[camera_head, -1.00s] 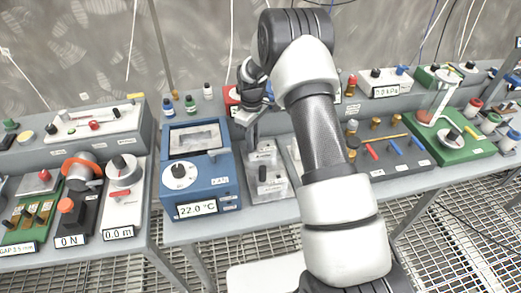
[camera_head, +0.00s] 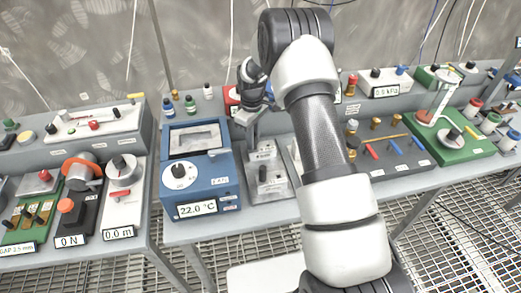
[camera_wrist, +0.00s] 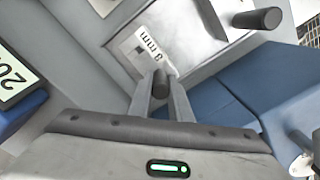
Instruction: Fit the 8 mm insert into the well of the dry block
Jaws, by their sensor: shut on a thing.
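My gripper (camera_wrist: 161,92) is shut on a dark round peg (camera_wrist: 161,84). The peg stands over a pale grey block labelled "8 mm" (camera_wrist: 143,46), which I take to be the 8 mm insert. In the head view my gripper (camera_head: 249,130) is at the back of the grey insert holder, by the rear pale block (camera_head: 263,151).
A second block with a dark peg (camera_head: 262,174) stands in front; a peg also shows in the wrist view (camera_wrist: 257,18). Small bottles (camera_head: 190,104) stand behind the dry block. A green-based apparatus (camera_head: 455,145) is at the right. Other instruments crowd the left bench.

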